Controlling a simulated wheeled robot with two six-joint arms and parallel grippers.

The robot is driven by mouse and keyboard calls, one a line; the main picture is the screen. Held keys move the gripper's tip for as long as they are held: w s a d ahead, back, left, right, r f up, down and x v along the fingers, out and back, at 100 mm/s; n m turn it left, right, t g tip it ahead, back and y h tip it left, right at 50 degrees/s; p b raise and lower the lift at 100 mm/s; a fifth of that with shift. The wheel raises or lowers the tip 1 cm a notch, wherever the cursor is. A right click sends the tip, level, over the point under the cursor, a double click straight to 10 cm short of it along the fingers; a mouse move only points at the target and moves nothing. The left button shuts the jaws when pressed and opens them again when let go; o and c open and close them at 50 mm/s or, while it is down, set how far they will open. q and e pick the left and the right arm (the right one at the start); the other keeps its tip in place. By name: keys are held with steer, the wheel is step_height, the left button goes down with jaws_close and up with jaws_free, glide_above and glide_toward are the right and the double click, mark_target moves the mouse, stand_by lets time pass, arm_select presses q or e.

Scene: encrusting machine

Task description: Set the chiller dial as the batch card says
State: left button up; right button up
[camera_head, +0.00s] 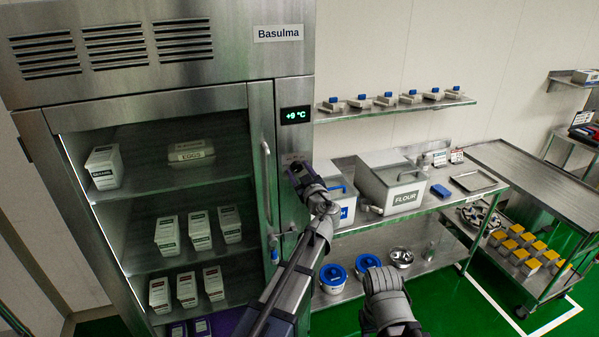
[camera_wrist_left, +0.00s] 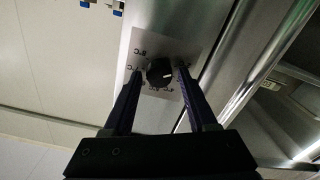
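The chiller (camera_head: 160,95) is a tall steel cabinet with a glass door at the left. Its display (camera_head: 295,116) reads +9 °C. The dial (camera_wrist_left: 160,72) is a round black knob with a light pointer mark, on a pale plate with temperature marks around it; the marks are too small to read surely. My left gripper (camera_head: 298,170) is at the plate below the display and hides the dial in the head view. In the left wrist view its fingers (camera_wrist_left: 160,76) stand on either side of the dial, with small gaps visible. My right gripper (camera_head: 381,283) is low, away from the chiller.
Right of the chiller is a steel bench with a flour bin (camera_head: 390,188) and small standing cards (camera_head: 440,158), unreadable here. Blue-lidded tubs (camera_head: 333,277) stand on its lower shelf. The vertical door handle (camera_head: 267,180) is close left of my left gripper.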

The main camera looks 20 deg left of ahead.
arm_select(q)
steer(key=shift+o, duration=0.8)
steer(key=v, duration=0.7)
steer(key=shift+s+d, duration=0.25)
steer(key=shift+s, duration=0.05)
steer(key=s+f+m+g+h+b, duration=0.1)
steer(key=s+f+m+g+b, duration=0.2)
steer(key=f, duration=0.4)
steer(key=s+d+f+g+h+b, duration=0.1)
steer(key=s+f+g+b, duration=0.15)
steer(key=s+f, duration=0.4)
steer(key=s+f+m+g+b, duration=0.2)
steer(key=s+f+g+b, duration=0.1)
steer(key=f, duration=0.6)
steer(key=s+d+f+m+g+h+b, duration=0.2)
steer(key=s+d+f+m, duration=0.3)
steer(key=s, duration=0.3)
steer(key=s+d+f+m+g+h+b, duration=0.3)
steer(key=s+d+f, duration=0.3)
steer(key=s+f, duration=0.2)
steer(key=shift+s+d+f+m+g+h+b, duration=0.15)
steer(key=shift+s+f+m+g+h+b, duration=0.25)
steer(key=shift+m+g+h, duration=0.5)
